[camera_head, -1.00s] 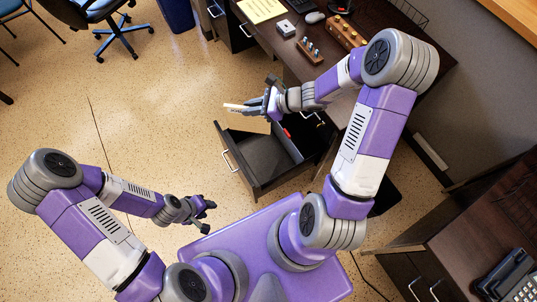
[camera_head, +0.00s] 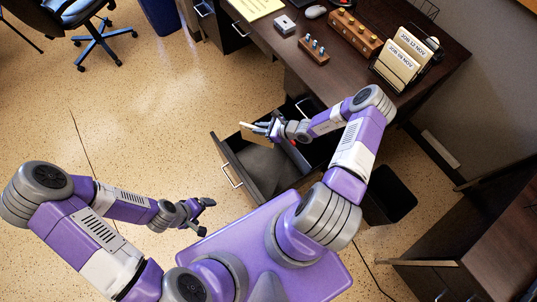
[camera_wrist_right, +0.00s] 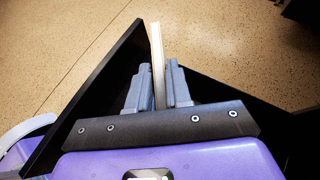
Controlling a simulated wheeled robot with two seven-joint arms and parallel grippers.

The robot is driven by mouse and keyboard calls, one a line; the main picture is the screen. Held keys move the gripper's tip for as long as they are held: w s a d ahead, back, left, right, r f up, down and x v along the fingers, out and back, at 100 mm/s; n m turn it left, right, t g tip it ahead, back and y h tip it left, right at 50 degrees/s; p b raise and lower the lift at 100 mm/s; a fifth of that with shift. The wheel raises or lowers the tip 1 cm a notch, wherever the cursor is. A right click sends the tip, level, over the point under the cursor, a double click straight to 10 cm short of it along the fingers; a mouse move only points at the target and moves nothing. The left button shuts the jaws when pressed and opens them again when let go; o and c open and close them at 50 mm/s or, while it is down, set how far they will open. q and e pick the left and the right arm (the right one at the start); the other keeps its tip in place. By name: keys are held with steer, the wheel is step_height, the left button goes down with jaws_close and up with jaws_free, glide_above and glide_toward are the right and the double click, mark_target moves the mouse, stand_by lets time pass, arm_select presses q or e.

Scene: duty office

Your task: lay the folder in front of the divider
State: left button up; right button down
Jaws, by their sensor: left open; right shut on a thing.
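The folder (camera_head: 248,135) is a thin, cream-coloured slab, seen nearly edge-on and upright. My right gripper (camera_head: 264,129) is shut on it over the open drawer (camera_head: 222,150). In the right wrist view the folder (camera_wrist_right: 157,55) stands between the two fingers, with dark drawer walls (camera_wrist_right: 95,85) on both sides. I cannot tell whether its lower edge touches the drawer floor (camera_head: 262,168). The divider is not clearly distinguishable; the arm and gripper cover part of the drawer's far end. My left gripper (camera_head: 207,216) is open and empty, left of the drawer and above the floor.
The desk (camera_head: 345,70) beyond the drawer holds a wooden block with knobs (camera_head: 355,33), a smaller peg block (camera_head: 314,50) and a file rack (camera_head: 408,55). A black bin (camera_head: 390,195) stands right of the drawer.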

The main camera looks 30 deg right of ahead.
steer(key=f+m+b, duration=0.1)
steer(key=f, duration=0.4)
steer(key=s+d+f+t+h+b, duration=0.1)
steer(key=f, duration=0.4)
steer(key=s+d+f+m+h+b, duration=0.1)
steer(key=f, duration=0.4)
steer(key=shift+s+m+t, duration=0.2)
steer(key=shift+m+t, duration=0.1)
step_height(320, 180, down, 10)
steer(key=b, duration=0.7)
steer(key=shift+f, duration=0.2)
steer(key=shift+s, duration=0.1)
steer(key=shift+f, duration=0.15)
steer(key=c, duration=1.1)
jaws_free()
steer(key=shift+o, duration=0.2)
